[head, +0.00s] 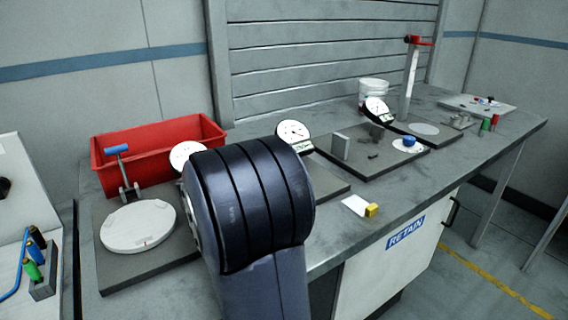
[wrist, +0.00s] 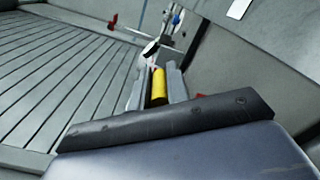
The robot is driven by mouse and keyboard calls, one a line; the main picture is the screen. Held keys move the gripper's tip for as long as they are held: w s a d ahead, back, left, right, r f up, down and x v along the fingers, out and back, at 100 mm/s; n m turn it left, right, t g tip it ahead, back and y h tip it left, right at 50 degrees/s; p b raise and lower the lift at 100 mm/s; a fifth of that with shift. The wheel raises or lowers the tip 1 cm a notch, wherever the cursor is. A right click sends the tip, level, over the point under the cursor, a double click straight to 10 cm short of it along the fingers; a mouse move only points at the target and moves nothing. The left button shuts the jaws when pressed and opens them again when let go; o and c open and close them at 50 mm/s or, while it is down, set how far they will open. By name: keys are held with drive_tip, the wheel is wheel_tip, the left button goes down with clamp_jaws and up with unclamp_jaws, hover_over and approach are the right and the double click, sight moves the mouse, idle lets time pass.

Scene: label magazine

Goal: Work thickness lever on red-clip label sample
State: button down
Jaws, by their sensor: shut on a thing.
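In the wrist view my gripper (wrist: 157,88) is shut on a yellow cylinder (wrist: 158,84), held between its two grey fingers. It looks like a handle; what it joins to is hidden. In the head view my gripper is hidden behind my dark arm. A dial gauge (head: 293,131) stands just beyond the arm, on a dark base plate (head: 328,186); part of the station is covered. I cannot make out a red-clip label sample for certain. A white label with a yellow clip (head: 372,210) lies at the bench's front edge.
A round white plate (head: 137,228) and a blue-handled lever (head: 117,149) are at left, before a red bin (head: 160,146). Another dial gauge (head: 376,109), a white bucket (head: 373,90) and a red-topped post (head: 410,75) stand to the right. Some bare bench shows near the front edge.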

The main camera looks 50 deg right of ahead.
drive_tip(key=c, duration=1.4)
unclamp_jaws()
drive_tip(key=shift+o, duration=0.2)
wheel_tip(320, 180, up, 10)
drive_tip(key=shift+f+p, duration=0.1)
drive_tip(key=shift+p, duration=0.9)
